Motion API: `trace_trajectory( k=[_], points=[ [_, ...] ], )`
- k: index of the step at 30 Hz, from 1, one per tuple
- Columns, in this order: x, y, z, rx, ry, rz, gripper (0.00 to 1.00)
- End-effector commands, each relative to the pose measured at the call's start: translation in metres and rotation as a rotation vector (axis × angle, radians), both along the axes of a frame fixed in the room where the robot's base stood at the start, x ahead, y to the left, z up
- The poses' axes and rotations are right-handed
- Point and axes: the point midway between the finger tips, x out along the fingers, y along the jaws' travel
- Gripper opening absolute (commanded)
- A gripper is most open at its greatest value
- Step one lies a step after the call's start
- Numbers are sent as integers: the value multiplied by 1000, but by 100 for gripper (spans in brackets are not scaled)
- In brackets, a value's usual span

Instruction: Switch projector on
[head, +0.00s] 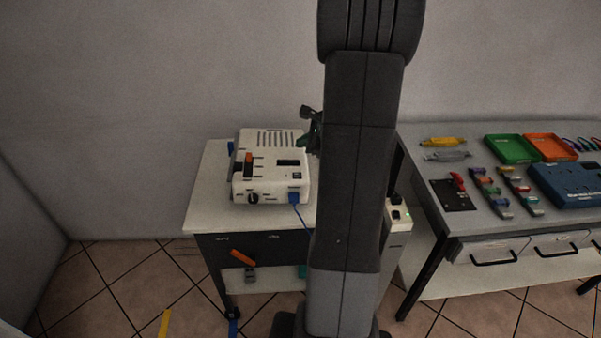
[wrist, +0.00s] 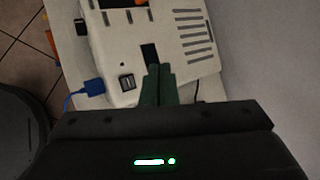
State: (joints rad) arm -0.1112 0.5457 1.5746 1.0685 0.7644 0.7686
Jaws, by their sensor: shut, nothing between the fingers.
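The white projector (head: 270,180) sits on a small cart, with vents, an orange slider (head: 249,160), a dark rectangular window (head: 288,163) and a black front knob (head: 253,198). A small dark rocker-like switch (wrist: 127,82) is near its corner in the wrist view; its on or off position is too small to tell. A blue plug (head: 294,198) is at the front right corner. My gripper (wrist: 154,68) is shut and empty, its green fingers over the projector beside the dark window. In the head view my gripper (head: 302,141) is at the projector's right side; contact cannot be told.
The white cart top (head: 205,200) has free room left of the projector. A blue cable (head: 303,218) hangs from the plug. A white box with a socket (head: 396,215) stands right of the cart. A workbench (head: 470,222) with trays and tools is at the right.

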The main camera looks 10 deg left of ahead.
Motion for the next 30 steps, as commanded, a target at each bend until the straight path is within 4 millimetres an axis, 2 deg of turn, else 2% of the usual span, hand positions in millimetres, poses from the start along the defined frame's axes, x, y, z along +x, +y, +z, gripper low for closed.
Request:
trace_trajectory(
  k=[5, 11, 24, 30],
  points=[
    [0, 0, -2, 0, 1, 1, 0],
    [-1, 0, -14, -1, 1, 0, 0],
    [-2, 4, -74, -2, 2, 1, 0],
    [-2, 5, -88, -2, 0, 1, 0]
  ],
)
